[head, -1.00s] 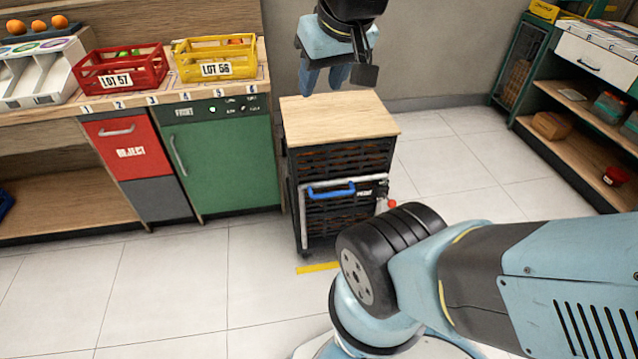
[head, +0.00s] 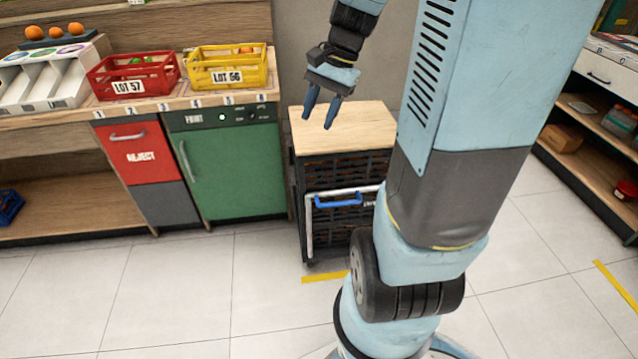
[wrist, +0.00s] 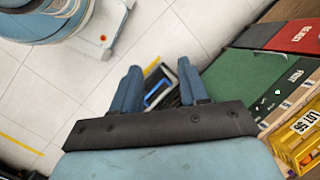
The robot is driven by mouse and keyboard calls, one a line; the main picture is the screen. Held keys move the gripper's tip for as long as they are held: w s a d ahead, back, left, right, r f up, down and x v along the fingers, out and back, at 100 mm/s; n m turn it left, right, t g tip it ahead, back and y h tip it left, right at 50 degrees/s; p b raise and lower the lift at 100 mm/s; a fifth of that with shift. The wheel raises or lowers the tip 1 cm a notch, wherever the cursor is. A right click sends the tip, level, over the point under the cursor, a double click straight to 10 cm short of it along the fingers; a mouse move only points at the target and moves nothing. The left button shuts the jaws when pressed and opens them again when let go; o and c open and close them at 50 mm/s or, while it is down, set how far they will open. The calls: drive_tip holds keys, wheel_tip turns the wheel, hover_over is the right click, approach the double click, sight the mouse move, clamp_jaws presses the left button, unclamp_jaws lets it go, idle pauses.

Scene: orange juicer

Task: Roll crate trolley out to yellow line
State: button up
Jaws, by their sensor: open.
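The crate trolley (head: 330,168) stands beside the green cabinet, dark with slatted sides and a wooden top (head: 350,128). Its front has a pale frame with a blue handle (head: 338,201); my arm hides its right side. In the wrist view the blue handle (wrist: 155,92) shows between my fingers, farther off. My gripper (head: 320,117) is open and empty, fingers pointing down, over the trolley top in the head picture and apart from the handle. A short yellow strip (head: 322,278) lies on the floor at the trolley's foot. A longer yellow line (head: 617,287) lies at the right.
A counter on the left carries a red crate (head: 133,77) and a yellow crate (head: 228,70). Below are a red reject drawer (head: 137,152) and a green cabinet (head: 228,165). Shelves (head: 590,165) stand at the right. The tiled floor in front is clear.

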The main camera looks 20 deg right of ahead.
drive_tip(key=w+d+f+m+y, duration=0.3)
drive_tip(key=f+m, duration=0.1)
drive_tip(key=f, duration=0.2)
drive_tip(key=w+d+f+m+y, duration=0.2)
drive_tip(key=w+d+f+m, duration=0.15)
drive_tip(key=f, duration=0.25)
drive_tip(key=m+t+y, duration=0.4)
drive_tip(key=m+y, duration=0.1)
drive_tip(key=m, duration=0.5)
hover_over(337, 205)
drive_tip(key=s, duration=0.5)
wheel_tip(337, 205, down, 14)
drive_tip(key=r, duration=0.1)
drive_tip(key=s+d+f+m+t+h, duration=0.2)
drive_tip(key=f+m+t, duration=0.2)
drive_tip(key=f+m, duration=0.4)
drive_tip(key=s+d+f+m+t+h, duration=0.1)
drive_tip(key=s+d+f+m+t, duration=0.1)
drive_tip(key=f+m+t, duration=0.5)
drive_tip(key=s+d+f+m+t+h, duration=0.25)
drive_tip(key=f+m, duration=0.25)
drive_tip(key=f, duration=0.6)
drive_tip(key=shift+n+y, duration=0.25)
drive_tip(key=shift+y, duration=0.1)
drive_tip(key=x, duration=1.3)
drive_tip(key=shift+w+f, duration=0.1)
drive_tip(key=shift+w, duration=0.35)
clamp_jaws()
drive_tip(key=shift+s, duration=0.1)
